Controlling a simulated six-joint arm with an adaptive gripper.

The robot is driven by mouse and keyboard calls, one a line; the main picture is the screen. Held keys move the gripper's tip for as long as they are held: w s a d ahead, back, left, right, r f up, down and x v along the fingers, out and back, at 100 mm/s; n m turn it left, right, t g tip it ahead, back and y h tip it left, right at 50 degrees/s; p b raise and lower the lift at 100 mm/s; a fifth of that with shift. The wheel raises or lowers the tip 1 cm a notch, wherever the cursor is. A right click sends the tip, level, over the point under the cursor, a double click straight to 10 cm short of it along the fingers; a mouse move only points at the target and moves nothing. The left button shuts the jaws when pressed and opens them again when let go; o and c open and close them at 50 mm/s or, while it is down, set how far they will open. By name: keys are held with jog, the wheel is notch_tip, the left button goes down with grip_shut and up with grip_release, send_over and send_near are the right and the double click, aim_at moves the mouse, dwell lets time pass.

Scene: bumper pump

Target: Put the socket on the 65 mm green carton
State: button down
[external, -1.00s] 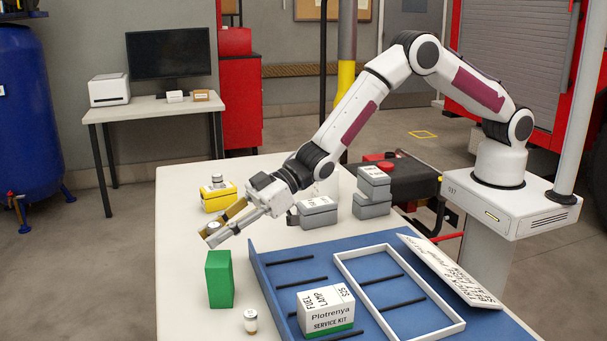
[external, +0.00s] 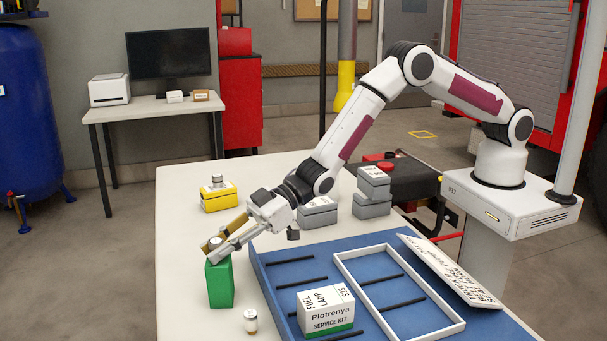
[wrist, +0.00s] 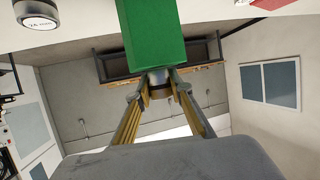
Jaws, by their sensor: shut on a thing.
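The green carton (external: 220,286) stands upright on the white table, left of the blue tray. My gripper (external: 215,247) is directly over its top, pointing down and to the left. It is shut on the socket (external: 214,241), a small silvery cylinder mostly hidden by the fingers. In the wrist view the socket (wrist: 157,80) sits between the fingertips (wrist: 156,88), right against the edge of the green carton (wrist: 151,35). I cannot tell whether the socket touches the carton's top.
A small capped cylinder (external: 250,321) stands in front of the carton. A yellow box (external: 218,200) with a silvery piece (external: 217,181) on top is behind. Grey boxes (external: 317,213) stand at the back. The blue tray (external: 290,272) holds a white kit box (external: 325,308).

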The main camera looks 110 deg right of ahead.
jog(key=c, duration=1.8)
grip_release()
jog(key=shift+f, duration=0.1)
jog(key=shift+s, duration=0.1)
jog(key=shift+s+d+r, duration=0.1)
jog(key=shift+r, duration=0.15)
jog(key=shift+v, duration=5.75)
jog(key=shift+f, duration=0.1)
